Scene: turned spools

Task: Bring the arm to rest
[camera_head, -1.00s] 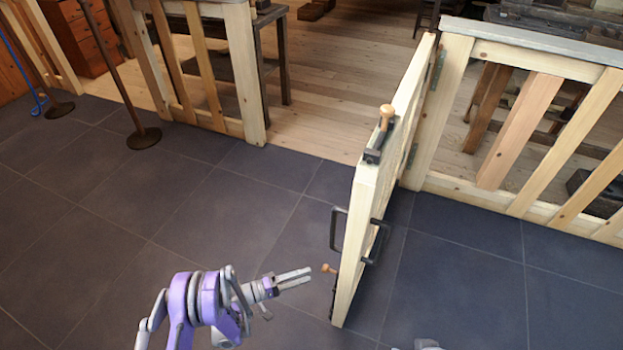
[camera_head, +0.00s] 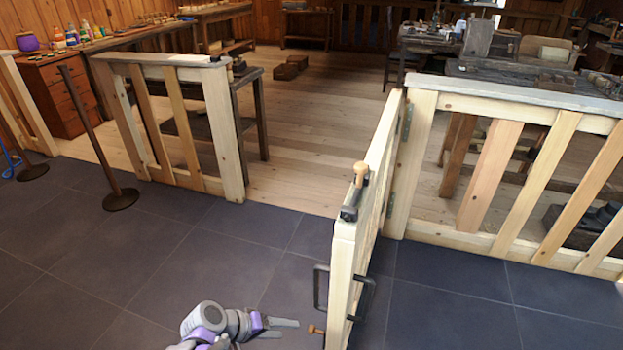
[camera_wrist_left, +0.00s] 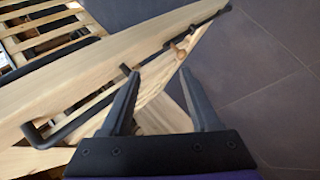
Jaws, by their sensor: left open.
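My left arm, purple and grey, comes in at the bottom of the head view. Its gripper (camera_head: 285,327) is open and empty, a little left of the gate's lower free end. The wooden gate (camera_head: 345,262) stands swung open toward me, with a black pull handle (camera_head: 320,288) and a small wooden knob (camera_head: 316,330) near its free end. In the left wrist view the two fingers (camera_wrist_left: 160,100) are spread, with the gate (camera_wrist_left: 110,70) beyond them. I see nothing held between them. My right gripper is not in view.
A slatted fence (camera_head: 510,190) joins the gate on the right, and another fence section (camera_head: 170,125) stands on the left. A post on a round base (camera_head: 121,199) stands on the dark tiles. Tiled floor (camera_head: 180,255) left of the gate is clear. Workbenches stand behind.

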